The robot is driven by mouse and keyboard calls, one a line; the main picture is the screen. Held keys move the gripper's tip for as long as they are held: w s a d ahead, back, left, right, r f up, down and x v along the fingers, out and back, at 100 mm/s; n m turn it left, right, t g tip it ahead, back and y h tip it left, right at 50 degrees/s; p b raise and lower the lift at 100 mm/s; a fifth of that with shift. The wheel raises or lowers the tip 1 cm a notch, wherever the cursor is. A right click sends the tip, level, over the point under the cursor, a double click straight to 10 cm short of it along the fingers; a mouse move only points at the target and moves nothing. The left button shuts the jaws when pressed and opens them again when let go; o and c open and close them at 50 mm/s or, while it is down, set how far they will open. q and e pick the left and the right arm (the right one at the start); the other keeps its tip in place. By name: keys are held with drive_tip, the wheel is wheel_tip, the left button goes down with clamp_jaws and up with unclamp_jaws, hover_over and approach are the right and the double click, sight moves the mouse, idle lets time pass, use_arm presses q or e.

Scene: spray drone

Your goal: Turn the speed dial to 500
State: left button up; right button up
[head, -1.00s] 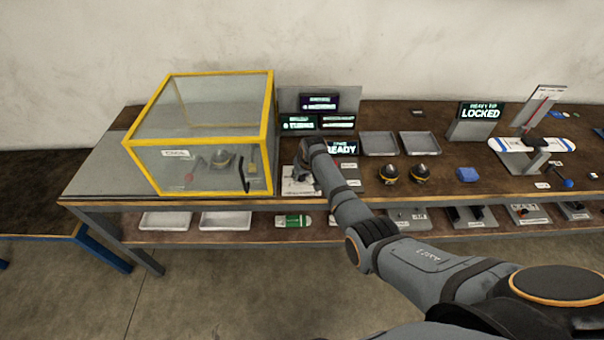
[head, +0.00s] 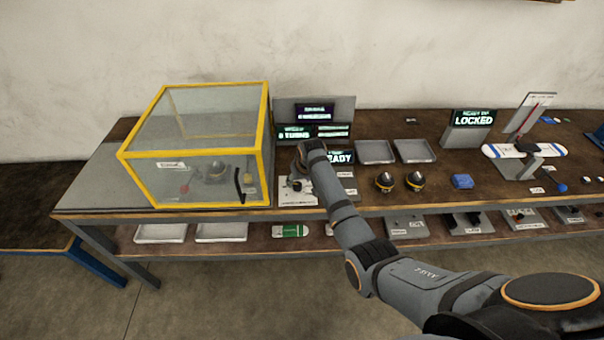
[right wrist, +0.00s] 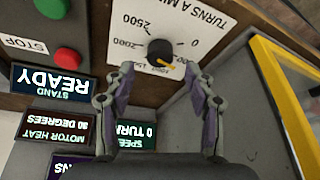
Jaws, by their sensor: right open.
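The speed dial (right wrist: 160,52) is a black round knob with a yellow pointer on a white plate (right wrist: 112,15) with numbers around it. In the right wrist view the plate appears upside down, and the pointer slants to the lower right, below the 0; the nearest number is too blurred to read. My right gripper (right wrist: 159,70) is open, its fingertips spread on either side of the dial, with no clear contact. In the head view the right gripper (head: 296,180) is over the plate and mostly hides the dial. A speed display (right wrist: 136,136) reads 0 turns. My left gripper is out of view.
A yellow-framed glass box (head: 266,150) stands close left of the plate; its frame (right wrist: 285,95) is near the right finger. A red stop button (right wrist: 66,58) and a green button (right wrist: 50,6) sit beside the plate. Grey trays (head: 376,152) lie to the right.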

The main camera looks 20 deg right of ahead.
drive_tip(key=v, duration=0.8)
